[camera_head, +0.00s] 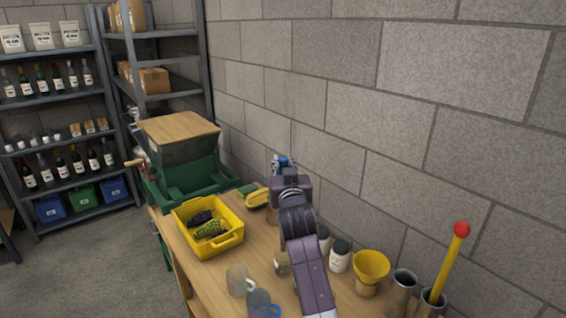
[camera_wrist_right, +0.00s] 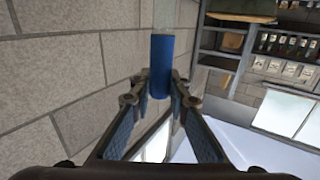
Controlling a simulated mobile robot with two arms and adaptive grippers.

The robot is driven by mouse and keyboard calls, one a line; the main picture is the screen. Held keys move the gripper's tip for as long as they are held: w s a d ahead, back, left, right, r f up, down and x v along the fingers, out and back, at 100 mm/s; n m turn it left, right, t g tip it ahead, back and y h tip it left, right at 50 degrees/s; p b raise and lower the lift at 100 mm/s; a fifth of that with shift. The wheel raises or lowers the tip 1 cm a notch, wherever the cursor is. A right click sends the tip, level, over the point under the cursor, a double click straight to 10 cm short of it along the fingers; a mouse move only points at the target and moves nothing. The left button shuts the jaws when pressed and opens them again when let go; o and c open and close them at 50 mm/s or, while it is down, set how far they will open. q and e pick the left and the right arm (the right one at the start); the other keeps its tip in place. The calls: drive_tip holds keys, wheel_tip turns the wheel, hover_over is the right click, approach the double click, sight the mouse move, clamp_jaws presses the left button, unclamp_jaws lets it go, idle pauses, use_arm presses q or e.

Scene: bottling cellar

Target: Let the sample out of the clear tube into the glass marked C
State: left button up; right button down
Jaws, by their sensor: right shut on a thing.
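My right gripper (camera_head: 284,163) is raised over the back of the workbench, near the block wall. In the right wrist view its fingers (camera_wrist_right: 161,88) are shut on a blue sleeve (camera_wrist_right: 161,62), with the clear tube (camera_wrist_right: 165,14) showing beyond it. In the head view my wrist hides most of the tube; a bit of blue shows at the fingertips. Clear glass vessels stand at the bench front: one mug-like (camera_head: 239,281), one with blue at its base (camera_head: 261,303), and one (camera_head: 281,264) partly behind my arm. No letter C is readable. My left gripper is not in view.
A yellow crate (camera_head: 232,243) of grapes stands on the bench, left of my arm. A brush (camera_head: 257,198) lies behind it, and a green crusher (camera_head: 188,174) beyond. Black-lidded jars (camera_head: 340,258), a yellow funnel (camera_head: 371,266) and metal cylinders (camera_head: 401,289) crowd the right.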

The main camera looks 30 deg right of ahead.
wheel_tip(320, 180, down, 3)
drive_tip(key=shift+r+b, duration=0.1)
drive_tip(key=shift+b, duration=0.7)
drive_tip(key=shift+f+b, duration=0.95)
drive_tip(key=shift+f, duration=1.1)
idle(0.4)
drive_tip(key=shift+r, duration=0.1)
idle(4.0)
